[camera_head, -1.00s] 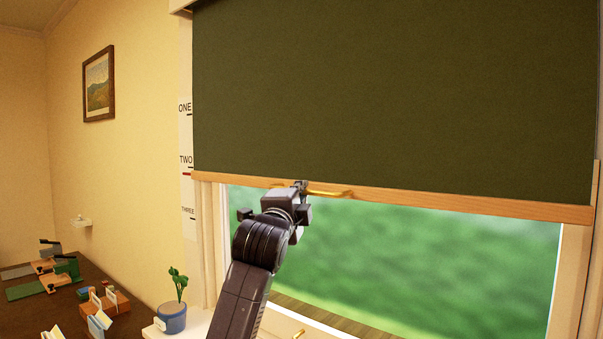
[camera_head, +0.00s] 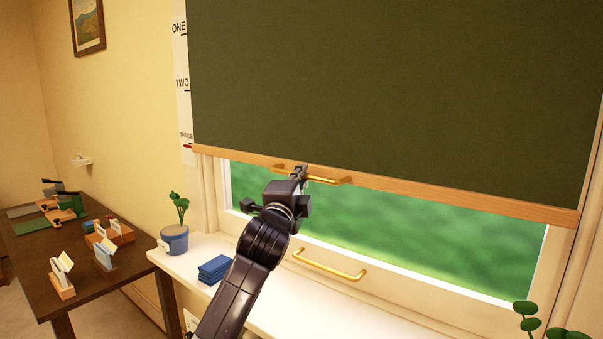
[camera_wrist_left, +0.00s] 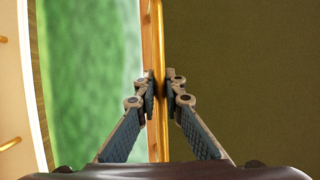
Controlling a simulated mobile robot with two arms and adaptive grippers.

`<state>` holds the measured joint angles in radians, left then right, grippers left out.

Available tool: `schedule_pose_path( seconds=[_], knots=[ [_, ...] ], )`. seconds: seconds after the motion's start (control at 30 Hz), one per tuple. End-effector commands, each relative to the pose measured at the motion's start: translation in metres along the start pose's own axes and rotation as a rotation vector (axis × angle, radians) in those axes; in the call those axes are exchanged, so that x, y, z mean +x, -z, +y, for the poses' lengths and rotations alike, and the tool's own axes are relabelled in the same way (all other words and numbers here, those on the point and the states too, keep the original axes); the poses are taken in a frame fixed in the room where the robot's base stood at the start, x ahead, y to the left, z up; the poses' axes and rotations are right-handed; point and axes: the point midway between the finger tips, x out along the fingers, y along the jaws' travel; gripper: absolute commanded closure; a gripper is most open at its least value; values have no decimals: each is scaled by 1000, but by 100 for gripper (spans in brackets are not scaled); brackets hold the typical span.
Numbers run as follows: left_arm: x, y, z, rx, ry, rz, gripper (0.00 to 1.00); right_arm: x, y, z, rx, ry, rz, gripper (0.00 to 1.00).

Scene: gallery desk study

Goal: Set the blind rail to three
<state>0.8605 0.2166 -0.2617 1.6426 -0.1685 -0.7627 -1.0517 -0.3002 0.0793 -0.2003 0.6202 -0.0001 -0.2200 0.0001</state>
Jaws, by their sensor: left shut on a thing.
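The dark green blind (camera_head: 390,90) hangs over the window with a wooden rail (camera_head: 450,194) along its bottom edge. A brass handle (camera_head: 332,181) sits on the rail. My left gripper (camera_head: 303,172) is shut on this handle; in the left wrist view the fingers (camera_wrist_left: 163,85) close around the brass bar (camera_wrist_left: 157,40). The white scale (camera_head: 182,60) on the left reads ONE, TWO, THREE downward. A red mark (camera_head: 188,147) shows just below THREE, about level with the rail's left end. My right gripper is out of view.
Below the window is a white sill with a potted plant (camera_head: 175,240) and blue stacked pieces (camera_head: 214,268). Another brass handle (camera_head: 330,266) is on the lower window frame. A dark desk (camera_head: 60,265) with small items stands at left.

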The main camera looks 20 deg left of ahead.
Motion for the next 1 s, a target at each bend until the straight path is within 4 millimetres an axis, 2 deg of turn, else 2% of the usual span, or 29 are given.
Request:
schedule_pose_path(
  seconds=[0.2, 0.23, 0.4, 0.77, 0.87, 1.0],
  knots=[
    [0, 0, 1, 1, -2, -1, 100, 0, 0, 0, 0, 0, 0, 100],
    [0, 0, 1, 1, -2, -1, 89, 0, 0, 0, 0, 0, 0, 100],
    [0, 0, 0, 1, -1, -1, 73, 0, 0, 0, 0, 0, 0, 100],
    [-5, 0, 0, 1, 1, 0, 73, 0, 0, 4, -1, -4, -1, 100],
    [-15, 0, 0, 2, 0, 0, 73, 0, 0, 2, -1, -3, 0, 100],
    [-38, 0, 0, 2, 1, 1, 73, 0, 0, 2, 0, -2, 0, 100]
  ],
)
